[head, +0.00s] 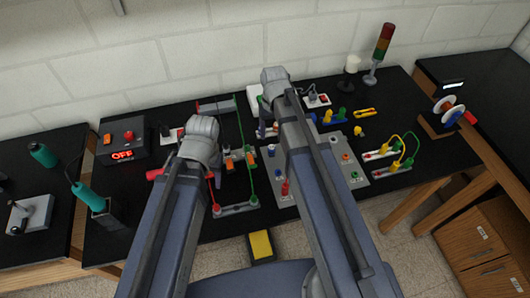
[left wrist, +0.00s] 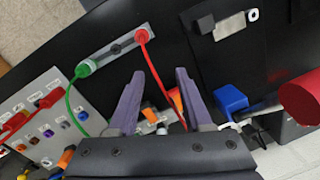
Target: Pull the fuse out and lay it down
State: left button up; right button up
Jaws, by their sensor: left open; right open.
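A grey strip (head: 236,208) with a green plug and a red plug lies near the front of the black table. It also shows in the left wrist view (left wrist: 128,42), with a small dark part at its middle. I cannot tell for sure which part is the fuse. My left gripper (head: 216,160) is mostly hidden behind its own arm in the head view. In the left wrist view its two purple fingers (left wrist: 158,88) are apart, with the red lead (left wrist: 163,76) passing behind the gap. My right gripper (head: 262,130) is open, partly hidden by its arm.
A grey board (head: 352,178) with several coloured terminals stands right of the strip. A black box with a red OFF display (head: 122,155) is at the left. A stack light (head: 384,42) stands at the back right. A yellow-topped block (head: 260,244) is on the floor.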

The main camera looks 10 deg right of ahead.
aim_at(272, 147)
jog(key=shift+f, duration=0.1)
pick_arm(q)
notch_tip(272, 147, down, 9)
jog(key=b, duration=0.9)
pick_arm(e)
notch_tip(272, 147, down, 9)
jog(key=shift+r, duration=0.1)
dwell(0.3)
grip_shut()
dwell(0.4)
dwell(0.8)
pick_arm(q)
jog(key=shift+r, duration=0.1)
pick_arm(e)
jog(key=shift+r, duration=0.1)
pick_arm(q)
jog(key=shift+r+p, duration=2.95)
jog(key=shift+p, duration=0.05)
pick_arm(e)
jog(key=shift+r, duration=2.9)
